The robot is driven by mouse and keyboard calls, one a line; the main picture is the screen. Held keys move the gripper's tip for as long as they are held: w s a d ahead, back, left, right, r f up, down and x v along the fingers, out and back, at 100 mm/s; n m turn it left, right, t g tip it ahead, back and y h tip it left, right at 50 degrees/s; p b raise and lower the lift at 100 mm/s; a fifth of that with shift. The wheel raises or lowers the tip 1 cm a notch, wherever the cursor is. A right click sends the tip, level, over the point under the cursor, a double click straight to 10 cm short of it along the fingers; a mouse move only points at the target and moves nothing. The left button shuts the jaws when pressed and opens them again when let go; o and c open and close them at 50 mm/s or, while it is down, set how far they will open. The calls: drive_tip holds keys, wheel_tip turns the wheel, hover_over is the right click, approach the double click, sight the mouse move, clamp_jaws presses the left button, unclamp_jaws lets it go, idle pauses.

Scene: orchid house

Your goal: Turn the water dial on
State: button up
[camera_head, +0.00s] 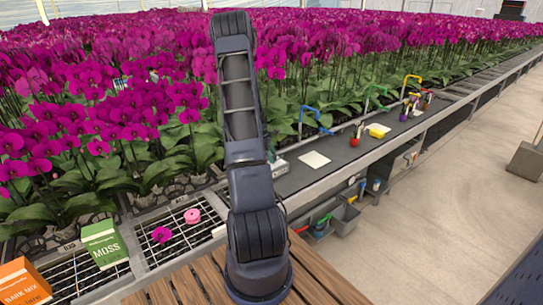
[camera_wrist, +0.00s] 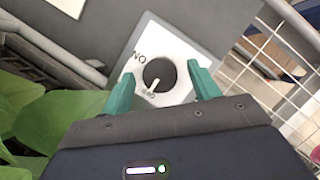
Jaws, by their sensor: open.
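The water dial (camera_wrist: 158,75) is a round black knob on a white plate (camera_wrist: 178,50) in the wrist view. "ON" is printed at the plate's left and a label that looks like "OFF" below the knob. The knob's white pointer line points down toward that lower label. My gripper (camera_wrist: 159,72) is open, its teal fingers to the left and right of the knob in the picture, with nothing held. I cannot tell how far the fingertips are from the knob. In the head view my arm hides most of this spot.
Green leaves (camera_wrist: 25,115) lie close at the left and a white wire grid (camera_wrist: 285,60) at the right of the wrist view. The head view shows a green moss box (camera_head: 104,244), an orange bark box (camera_head: 22,282) and a dark bench strip (camera_head: 340,165).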

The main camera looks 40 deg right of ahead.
drive_tip(key=shift+f, duration=0.1)
drive_tip(key=c, duration=1)
